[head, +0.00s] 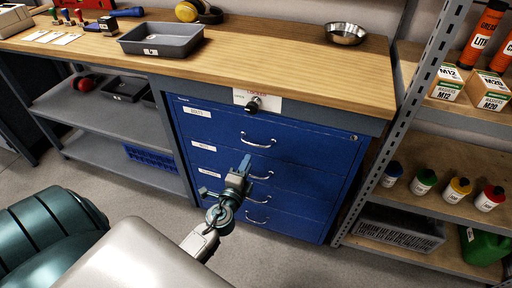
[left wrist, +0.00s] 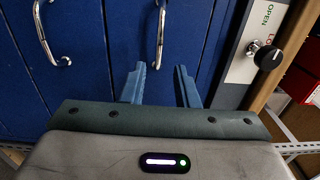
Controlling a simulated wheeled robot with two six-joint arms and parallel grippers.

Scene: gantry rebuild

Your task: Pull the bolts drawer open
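The blue drawer cabinet (head: 310,160) stands under the workbench, its drawers shut. The top drawer has a white label (head: 197,112), too small to read surely, and a silver bar handle (head: 259,140). That handle (left wrist: 159,40) also shows in the left wrist view, ahead of my left gripper (left wrist: 160,78). The left gripper (head: 246,161) is open and empty; its blue fingers point at the drawer fronts, and the handle lies beyond and between the tips, apparently untouched. A black knob (head: 254,104) sits on a white plate marked OPEN and LOCKED above the drawers. My right gripper is out of view.
The wooden benchtop (head: 280,60) holds a grey tray (head: 162,40) and a metal bowl (head: 346,33). Shelves with bottles and boxes (head: 445,82) stand right of the cabinet behind a metal upright (head: 402,110). The floor before the drawers looks clear apart from my arm.

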